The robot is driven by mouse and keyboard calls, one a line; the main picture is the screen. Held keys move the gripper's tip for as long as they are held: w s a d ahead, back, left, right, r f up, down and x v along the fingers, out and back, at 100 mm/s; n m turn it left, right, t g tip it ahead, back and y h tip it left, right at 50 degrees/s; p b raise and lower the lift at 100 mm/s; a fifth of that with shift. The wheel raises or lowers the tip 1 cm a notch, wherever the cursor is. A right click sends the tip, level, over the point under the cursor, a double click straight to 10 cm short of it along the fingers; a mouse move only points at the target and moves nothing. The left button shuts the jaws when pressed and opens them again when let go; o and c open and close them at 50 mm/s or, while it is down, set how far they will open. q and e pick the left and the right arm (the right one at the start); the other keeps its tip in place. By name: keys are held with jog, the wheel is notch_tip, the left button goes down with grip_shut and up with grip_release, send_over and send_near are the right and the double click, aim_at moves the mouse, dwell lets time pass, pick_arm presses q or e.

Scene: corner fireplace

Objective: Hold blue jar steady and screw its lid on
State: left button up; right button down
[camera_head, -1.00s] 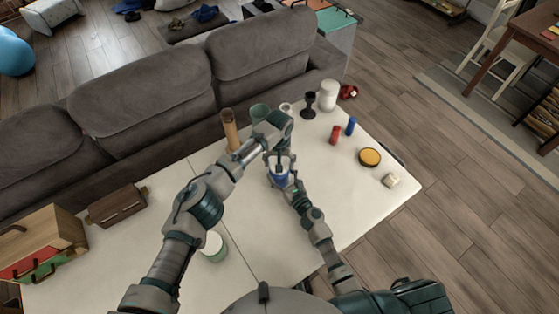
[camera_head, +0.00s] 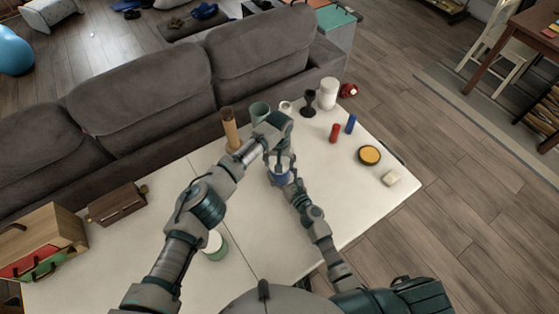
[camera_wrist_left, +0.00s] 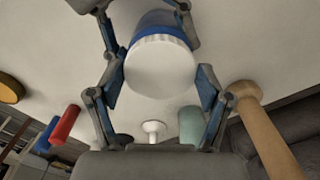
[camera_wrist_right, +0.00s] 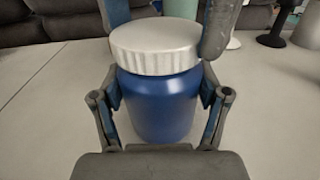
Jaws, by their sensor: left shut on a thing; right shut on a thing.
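The blue jar (camera_wrist_right: 158,100) stands upright on the white table, with its white ribbed lid (camera_wrist_right: 155,45) sitting on its mouth. My right gripper (camera_wrist_right: 160,112) is shut around the jar's body from the near side. My left gripper (camera_wrist_left: 160,85) comes from above and is shut on the lid, with a finger on each side of its rim. The lid fills the middle of the left wrist view (camera_wrist_left: 160,68). In the head view the jar (camera_head: 282,179) is partly hidden by both grippers. I cannot tell how far the lid is threaded.
A wooden cylinder (camera_head: 230,130), green cup (camera_head: 260,111), black goblet (camera_head: 308,103) and white canister (camera_head: 328,94) stand behind. Red (camera_head: 334,133) and blue (camera_head: 351,124) cylinders and a yellow-topped disc (camera_head: 370,155) are right. A green-rimmed white container (camera_head: 215,246) is left. The sofa (camera_head: 180,85) borders the table.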

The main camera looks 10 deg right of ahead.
pick_arm(q)
jog(key=m, duration=0.2)
jog(key=shift+m, duration=0.4)
pick_arm(e)
jog(key=shift+f, duration=0.1)
pick_arm(q)
jog(key=m, duration=0.5)
jog(key=shift+w, duration=0.1)
jog(key=m, duration=0.9)
jog(key=shift+w+m, duration=0.15)
jog(key=shift+m, duration=0.25)
jog(key=m, duration=0.2)
jog(key=shift+m, duration=0.3)
jog(key=m, duration=0.5)
jog(key=shift+w, duration=0.1)
jog(key=m, duration=0.5)
jog(key=shift+d, duration=0.1)
pick_arm(e)
jog(key=shift+a, duration=0.1)
pick_arm(q)
jog(key=m, duration=0.4)
jog(key=shift+d+m, duration=0.1)
jog(key=shift+m, duration=0.3)
pick_arm(e)
jog(key=shift+s, duration=0.1)
